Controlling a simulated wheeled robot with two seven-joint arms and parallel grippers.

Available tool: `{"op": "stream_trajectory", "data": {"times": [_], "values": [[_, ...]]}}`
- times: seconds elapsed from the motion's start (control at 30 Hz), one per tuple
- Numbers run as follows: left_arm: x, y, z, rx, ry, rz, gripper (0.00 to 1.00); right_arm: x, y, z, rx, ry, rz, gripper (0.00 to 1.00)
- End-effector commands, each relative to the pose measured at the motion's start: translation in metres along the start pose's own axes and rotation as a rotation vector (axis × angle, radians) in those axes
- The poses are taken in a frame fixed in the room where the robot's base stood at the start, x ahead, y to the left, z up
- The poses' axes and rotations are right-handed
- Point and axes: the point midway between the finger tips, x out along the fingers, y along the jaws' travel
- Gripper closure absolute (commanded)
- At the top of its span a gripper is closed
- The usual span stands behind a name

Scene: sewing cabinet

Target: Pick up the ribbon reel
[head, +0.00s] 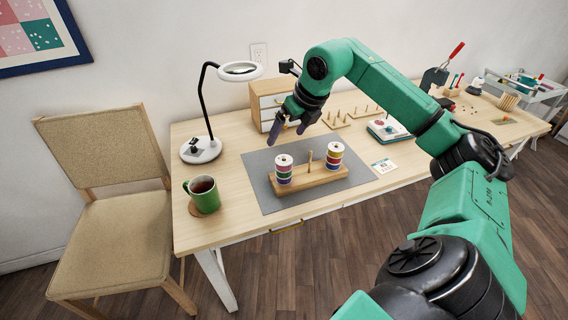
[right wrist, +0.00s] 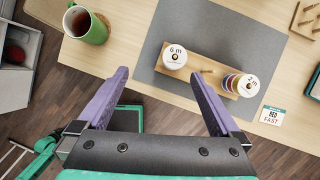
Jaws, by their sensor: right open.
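White-topped ribbon reels with colored bands are stacked on a wooden stand (head: 312,181) on a grey mat. The left stack (head: 284,168) and right stack (head: 334,155) stand apart, with a bare peg (head: 310,160) between them. In the right wrist view one top reel (right wrist: 175,55) reads "6 m"; the other stack's top reel (right wrist: 249,86) has a label I cannot read surely. My right gripper (head: 289,125) is open and empty, raised above the table, apart from the reels. Its two purple fingers (right wrist: 160,80) are spread in the wrist view. My left gripper is not in view.
A green mug (head: 203,191) stands at the table's left front, near a magnifier lamp (head: 202,149). A small drawer cabinet (head: 268,98) and peg boards stand behind the mat (head: 261,178). A card (head: 384,166) lies right of it. The mat's front left is clear.

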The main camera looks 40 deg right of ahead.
Motion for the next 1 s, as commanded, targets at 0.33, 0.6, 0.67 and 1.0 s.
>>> {"op": "stream_trajectory", "data": {"times": [0.33, 0.6, 0.67, 1.0], "values": [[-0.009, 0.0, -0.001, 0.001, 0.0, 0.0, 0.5, 0.044, -0.03, -0.01, 0.028, 0.052, -0.089, 0.0], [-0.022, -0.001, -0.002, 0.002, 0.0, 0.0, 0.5, 0.089, -0.032, -0.011, 0.026, 0.048, -0.088, 0.0], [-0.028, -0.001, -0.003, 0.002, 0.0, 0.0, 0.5, 0.099, -0.031, -0.011, 0.027, 0.05, -0.086, 0.0], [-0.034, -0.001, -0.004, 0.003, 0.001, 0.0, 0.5, 0.135, -0.034, -0.014, 0.023, 0.045, -0.09, 0.0]]}}
